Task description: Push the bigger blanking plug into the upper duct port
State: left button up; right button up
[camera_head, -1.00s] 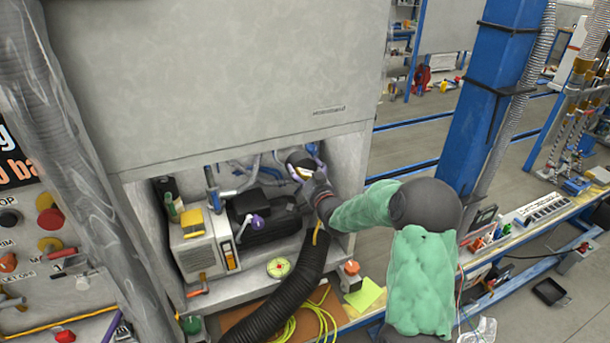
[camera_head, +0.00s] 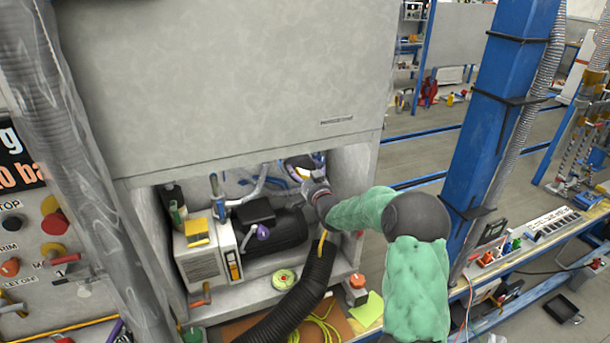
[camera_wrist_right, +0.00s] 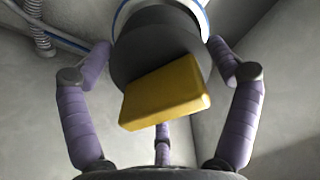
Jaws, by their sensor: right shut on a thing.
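The blanking plug is a dark grey round body (camera_wrist_right: 157,45) with a yellow block-shaped grip (camera_wrist_right: 165,92), seen close in the right wrist view. My right gripper (camera_wrist_right: 150,60) has its purple fingers shut around the grey body; in the head view the right gripper (camera_head: 304,168) is inside the cabinet's open bay, at its upper right. A white ring with a blue band (camera_wrist_right: 122,14), apparently the duct port, shows right behind the plug. The plug covers its opening, so I cannot tell whether or how deep the plug sits in it. My left gripper is not in view.
The bay holds a beige box (camera_head: 205,262) and a dark motor (camera_head: 275,230) left of my right arm. A black corrugated hose (camera_head: 300,300) runs below the arm. The cabinet's grey front panel (camera_head: 230,80) overhangs the bay.

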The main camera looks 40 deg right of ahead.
aim_at(299, 165)
jog(key=shift+b, duration=1.15)
dwell(1.5)
jog(key=shift+b+x, duration=0.4)
jog(key=shift+x, duration=2.2)
jog(key=o, duration=1.1)
jog(key=shift+r, duration=0.1)
jog(key=v, duration=1.2)
